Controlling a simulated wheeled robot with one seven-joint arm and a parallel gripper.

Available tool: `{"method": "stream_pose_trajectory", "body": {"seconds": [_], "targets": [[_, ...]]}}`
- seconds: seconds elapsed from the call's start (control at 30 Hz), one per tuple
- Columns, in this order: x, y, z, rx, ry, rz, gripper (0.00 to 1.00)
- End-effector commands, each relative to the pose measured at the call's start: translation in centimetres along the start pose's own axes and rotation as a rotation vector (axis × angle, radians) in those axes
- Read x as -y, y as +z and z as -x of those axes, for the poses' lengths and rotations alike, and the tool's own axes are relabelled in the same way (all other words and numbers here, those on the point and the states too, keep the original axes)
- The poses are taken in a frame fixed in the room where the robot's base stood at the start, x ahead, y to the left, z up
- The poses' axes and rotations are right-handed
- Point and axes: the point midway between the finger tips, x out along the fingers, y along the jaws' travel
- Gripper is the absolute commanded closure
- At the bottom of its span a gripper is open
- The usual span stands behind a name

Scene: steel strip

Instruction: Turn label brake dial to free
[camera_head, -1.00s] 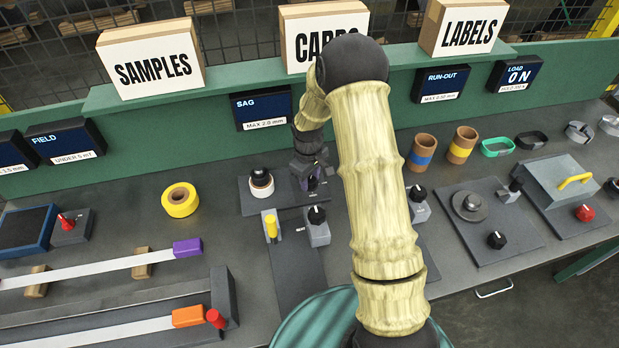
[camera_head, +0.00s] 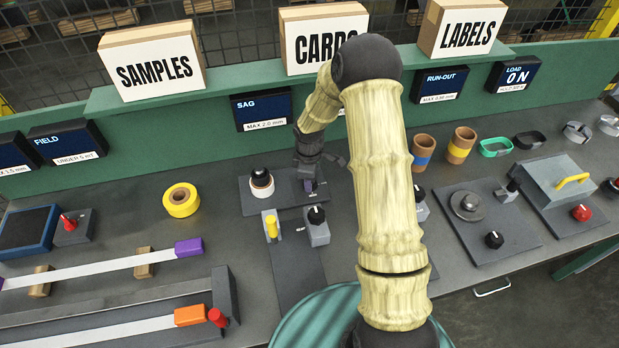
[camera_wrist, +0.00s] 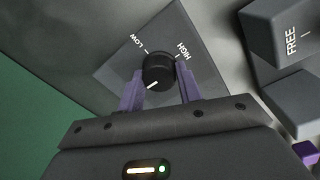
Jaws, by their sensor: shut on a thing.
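My gripper (camera_wrist: 159,95) is shut on a black round dial (camera_wrist: 159,68) in the wrist view, one purple finger on each side. The dial sits on a grey block marked LOW and HIGH, and its white pointer line points to the lower left, away from both words. A separate grey block (camera_wrist: 280,30) marked FREE stands to the right, only partly in frame. In the head view my gripper (camera_head: 308,186) is down at the back dark plate (camera_head: 288,203), and the dial it holds is hidden there. Another black-knobbed block (camera_head: 317,232) stands just in front, its marks unreadable.
A yellow lever block (camera_head: 271,226) and a white roll with a black top (camera_head: 261,183) stand close left of my gripper. A yellow tape roll (camera_head: 181,200) lies farther left. My arm covers the middle of the bench. The SAG display (camera_head: 262,109) is behind.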

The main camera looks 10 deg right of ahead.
Motion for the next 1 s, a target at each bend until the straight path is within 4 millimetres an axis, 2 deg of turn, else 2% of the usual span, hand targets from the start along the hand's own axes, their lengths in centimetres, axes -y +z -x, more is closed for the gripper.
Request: {"method": "stream_pose_trajectory", "body": {"seconds": [0.2,0.23,0.33,0.73,0.87,1.0], "targets": [[-0.2,-0.1,0.1,-0.002,0.005,0.002,0.88],[-0.2,-0.1,0.1,-0.002,0.005,0.002,0.63],[-0.1,-0.1,0.1,-0.001,0.004,0.001,0.43],[-0.1,0.0,0.5,0.0,0.002,-0.001,0.43],[-0.1,0.0,1.9,-0.001,0.004,-0.002,0.43],[-0.2,0.0,4.3,-0.002,0.006,-0.001,0.43]]}}
